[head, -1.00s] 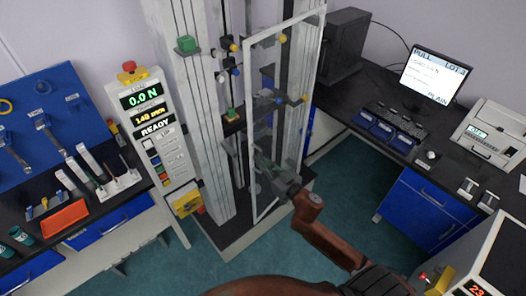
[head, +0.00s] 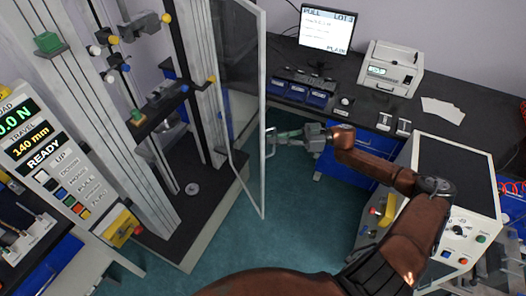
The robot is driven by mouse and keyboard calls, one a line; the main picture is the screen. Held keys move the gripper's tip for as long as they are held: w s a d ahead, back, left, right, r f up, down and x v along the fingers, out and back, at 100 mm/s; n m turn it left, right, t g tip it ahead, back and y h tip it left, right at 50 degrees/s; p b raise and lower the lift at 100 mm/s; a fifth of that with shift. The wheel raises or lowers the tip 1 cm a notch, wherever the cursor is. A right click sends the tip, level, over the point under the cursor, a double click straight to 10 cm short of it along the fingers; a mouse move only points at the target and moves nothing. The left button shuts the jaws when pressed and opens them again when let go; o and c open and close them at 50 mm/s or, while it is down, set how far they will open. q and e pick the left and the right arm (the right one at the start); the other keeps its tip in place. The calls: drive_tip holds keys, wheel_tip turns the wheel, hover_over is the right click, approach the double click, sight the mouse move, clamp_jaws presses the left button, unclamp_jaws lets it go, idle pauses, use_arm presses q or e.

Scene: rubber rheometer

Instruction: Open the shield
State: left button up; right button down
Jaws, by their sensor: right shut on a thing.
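The shield (head: 263,85) is a clear panel in a light grey frame. It stands swung out from the right side of the tall test machine (head: 150,205), leaving the machine's front uncovered. My right gripper (head: 274,139) reaches in from the right and is shut on the shield's handle (head: 269,146) at the panel's outer edge. The clamps (head: 145,25) and the lower crosshead (head: 158,110) show inside the frame. My left gripper is not in view.
A control panel (head: 35,145) with a yellow-boxed stop button stands left of the machine. A black bench (head: 455,140) with a monitor (head: 327,30) and a printer-like device (head: 390,68) is behind. A white instrument box (head: 455,175) stands at right, close to my right arm.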

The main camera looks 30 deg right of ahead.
use_arm(q)
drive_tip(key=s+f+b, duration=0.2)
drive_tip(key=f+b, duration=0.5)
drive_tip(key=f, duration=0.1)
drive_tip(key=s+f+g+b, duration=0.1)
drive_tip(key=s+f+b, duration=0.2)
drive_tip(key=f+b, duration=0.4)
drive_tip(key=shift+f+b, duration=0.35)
drive_tip(key=shift+b, duration=0.15)
use_arm(e)
drive_tip(key=w+d, duration=0.2)
drive_tip(key=d, duration=0.7)
drive_tip(key=w+d, duration=0.2)
drive_tip(key=d, duration=0.7)
drive_tip(key=shift+w+d+f, duration=0.15)
drive_tip(key=shift+w+d, duration=0.1)
drive_tip(key=shift+w, duration=0.1)
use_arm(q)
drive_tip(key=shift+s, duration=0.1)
use_arm(e)
drive_tip(key=c, duration=2.2)
unclamp_jaws()
drive_tip(key=shift+s+d, duration=0.15)
drive_tip(key=shift+s, duration=0.05)
drive_tip(key=shift+o, duration=0.6)
drive_tip(key=shift+w+a, duration=0.15)
drive_tip(key=shift+a, duration=0.05)
drive_tip(key=v, duration=0.7)
drive_tip(key=shift+d, duration=0.2)
